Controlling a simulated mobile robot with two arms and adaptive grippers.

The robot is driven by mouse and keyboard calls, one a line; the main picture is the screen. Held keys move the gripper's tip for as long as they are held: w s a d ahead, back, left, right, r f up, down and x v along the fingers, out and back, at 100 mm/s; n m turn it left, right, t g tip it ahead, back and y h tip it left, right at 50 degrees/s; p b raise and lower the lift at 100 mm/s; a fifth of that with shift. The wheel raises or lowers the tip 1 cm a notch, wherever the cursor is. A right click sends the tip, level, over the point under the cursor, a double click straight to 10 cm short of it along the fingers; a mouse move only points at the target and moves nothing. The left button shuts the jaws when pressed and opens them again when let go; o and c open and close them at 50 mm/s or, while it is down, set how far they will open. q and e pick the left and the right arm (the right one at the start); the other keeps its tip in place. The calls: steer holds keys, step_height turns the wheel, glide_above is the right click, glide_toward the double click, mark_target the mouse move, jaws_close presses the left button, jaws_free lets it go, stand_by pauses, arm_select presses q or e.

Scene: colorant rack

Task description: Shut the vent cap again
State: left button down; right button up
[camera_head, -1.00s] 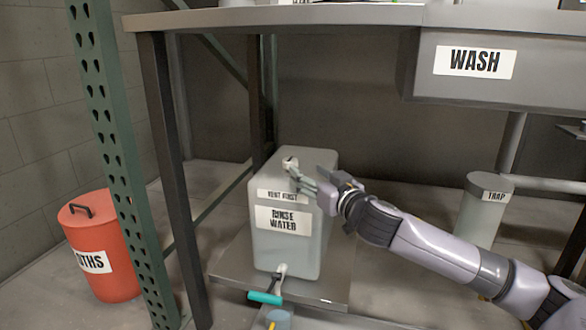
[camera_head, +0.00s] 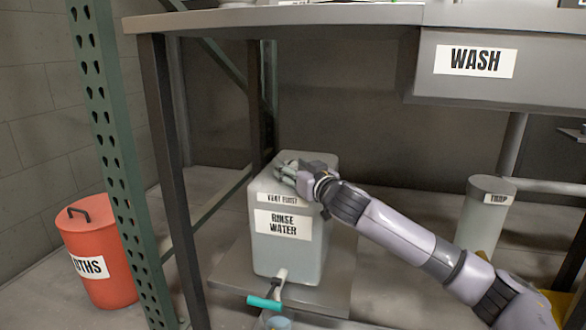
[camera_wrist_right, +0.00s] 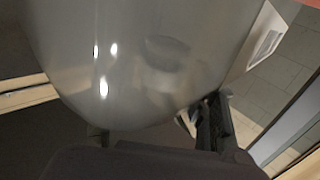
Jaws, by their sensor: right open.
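A pale translucent jug (camera_head: 290,255) labelled RINSE WATER stands on a low shelf under the bench in the head view. A VENT FIRST label (camera_head: 283,198) is near its top front edge. My right gripper (camera_head: 283,168) is at the front left of the jug's top, with its fingers open. It covers the spot of the vent cap, so I cannot see the cap or tell whether the fingers touch it. In the right wrist view the jug (camera_wrist_right: 110,60) fills the upper part, with a dark finger (camera_wrist_right: 212,122) beside its edge. My left gripper is not in view.
A tap with a teal handle (camera_head: 264,303) is at the jug's lower front, above a small container (camera_head: 277,322). A red bin (camera_head: 97,250) stands left, behind a green perforated post (camera_head: 110,160). A TRAP canister (camera_head: 480,220) stands right. The bench top (camera_head: 300,16) is overhead.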

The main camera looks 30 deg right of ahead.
steer(key=shift+c, duration=0.3)
steer(key=c, duration=1.1)
